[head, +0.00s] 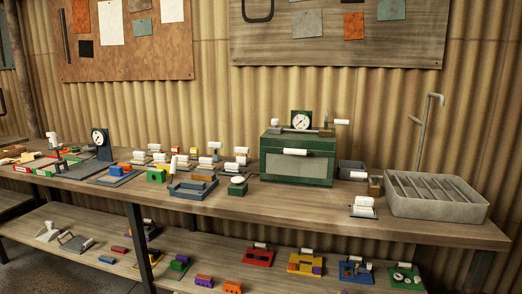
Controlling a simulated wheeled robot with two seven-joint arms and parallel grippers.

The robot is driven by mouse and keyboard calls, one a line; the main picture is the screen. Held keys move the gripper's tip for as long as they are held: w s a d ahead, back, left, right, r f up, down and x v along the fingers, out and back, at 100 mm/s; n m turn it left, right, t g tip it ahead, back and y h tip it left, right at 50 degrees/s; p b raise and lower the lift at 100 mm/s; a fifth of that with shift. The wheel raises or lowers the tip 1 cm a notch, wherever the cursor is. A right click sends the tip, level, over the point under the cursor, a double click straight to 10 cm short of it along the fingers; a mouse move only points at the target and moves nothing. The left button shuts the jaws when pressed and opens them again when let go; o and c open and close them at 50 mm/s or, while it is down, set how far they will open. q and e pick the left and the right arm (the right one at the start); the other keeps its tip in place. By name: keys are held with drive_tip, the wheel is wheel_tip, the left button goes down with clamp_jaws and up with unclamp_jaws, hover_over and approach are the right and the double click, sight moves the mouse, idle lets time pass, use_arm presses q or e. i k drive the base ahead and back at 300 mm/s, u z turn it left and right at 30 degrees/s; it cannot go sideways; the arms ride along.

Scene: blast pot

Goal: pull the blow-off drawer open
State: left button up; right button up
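A dark green box (297,157) stands on the workbench right of centre, with a round white gauge (301,121) on top. Its front has a greyish panel (292,168) with a white bar-shaped handle (295,152) near the panel's top edge. I cannot tell for sure that this panel is the blow-off drawer; it looks flush with the box front. Neither of my grippers shows in the head view.
A grey tray with slats (434,197) and a tall bent pipe stand right of the box. A small dark bin (351,169) and a white-topped block (363,206) sit between. Several small fixtures crowd the bench to the left. A lower shelf (215,262) holds coloured blocks.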

sight(273, 174)
drive_tip(key=u, duration=0.35)
drive_tip(key=i, duration=1.05)
drive_tip(key=z, duration=0.1)
